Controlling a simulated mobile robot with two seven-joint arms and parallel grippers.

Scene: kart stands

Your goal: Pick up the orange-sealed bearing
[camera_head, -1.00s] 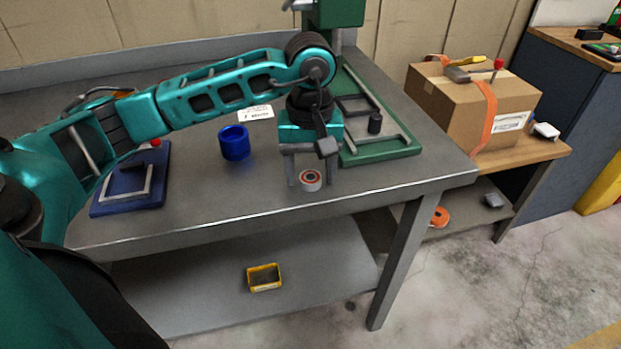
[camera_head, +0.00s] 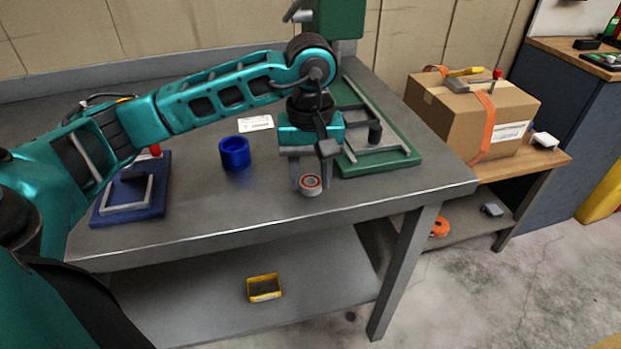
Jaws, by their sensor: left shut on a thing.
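The orange-sealed bearing (camera_head: 311,188) is a small grey ring with an orange-red face around its bore. It is near the front edge of the grey metal bench (camera_head: 240,205). My left gripper (camera_head: 311,182) points down at it from above, shut on the bearing with one finger at each side. I cannot tell whether the bearing still touches the bench top. My right gripper is not in view.
A blue cup-like ring (camera_head: 234,154) and a white label (camera_head: 255,123) lie left of the gripper. A blue fixture (camera_head: 128,210) stands farther left. A green press base (camera_head: 385,163) is close behind and right. A strapped carton (camera_head: 465,118) sits on the side bench.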

